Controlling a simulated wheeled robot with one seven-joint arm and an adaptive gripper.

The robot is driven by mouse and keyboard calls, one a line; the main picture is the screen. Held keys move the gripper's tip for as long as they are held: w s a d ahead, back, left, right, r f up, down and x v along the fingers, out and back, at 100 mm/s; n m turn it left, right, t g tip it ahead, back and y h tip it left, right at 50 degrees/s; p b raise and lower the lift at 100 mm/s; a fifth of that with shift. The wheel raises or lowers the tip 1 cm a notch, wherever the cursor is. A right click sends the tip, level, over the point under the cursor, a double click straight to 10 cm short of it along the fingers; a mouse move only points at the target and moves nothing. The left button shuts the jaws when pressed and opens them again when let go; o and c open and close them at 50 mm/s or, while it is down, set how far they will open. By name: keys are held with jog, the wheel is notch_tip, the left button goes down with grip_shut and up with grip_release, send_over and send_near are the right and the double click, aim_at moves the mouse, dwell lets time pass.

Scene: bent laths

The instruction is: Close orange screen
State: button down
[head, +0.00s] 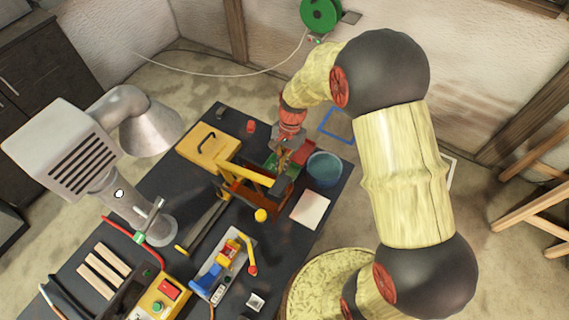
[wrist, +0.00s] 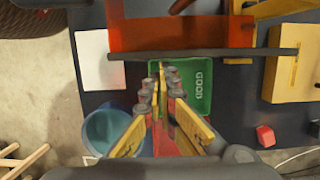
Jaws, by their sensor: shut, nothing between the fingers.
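The orange screen (wrist: 180,33) is a flat, see-through orange panel at the top of the wrist view, with a dark bar (wrist: 225,54) along its near edge. In the head view the screen (head: 245,194) is partly hidden by yellow parts of the machine on the dark bench. My gripper (wrist: 162,68) is shut and empty. It is over the green tray marked GOOD (wrist: 196,90), just short of the dark bar in the wrist view. I cannot tell whether it touches the bar. In the head view my gripper (head: 285,160) is small and partly hidden.
A blue bucket (head: 324,169) and white sheet (head: 310,209) are beside the trays. A yellow case (head: 205,143) and small red block (head: 251,127) lie on the far side. Wooden laths (head: 103,264), a control box (head: 160,299) and a grey duct (head: 140,120) are left.

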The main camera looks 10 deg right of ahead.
jog(key=s+a+p, duration=0.4)
jog(key=s+a, duration=1.1)
jog(key=shift+s, duration=0.2)
jog(key=shift+a, duration=0.15)
jog(key=shift+w, duration=0.1)
jog(key=w+d+r, duration=0.1)
jog(key=r, duration=0.2)
jog(key=w+d+r, duration=0.2)
jog(key=r, duration=0.1)
jog(key=w+d+r+p, duration=0.1)
jog(key=r, duration=0.2)
jog(key=shift+w+d+r, duration=0.25)
jog(key=shift+d+r, duration=0.1)
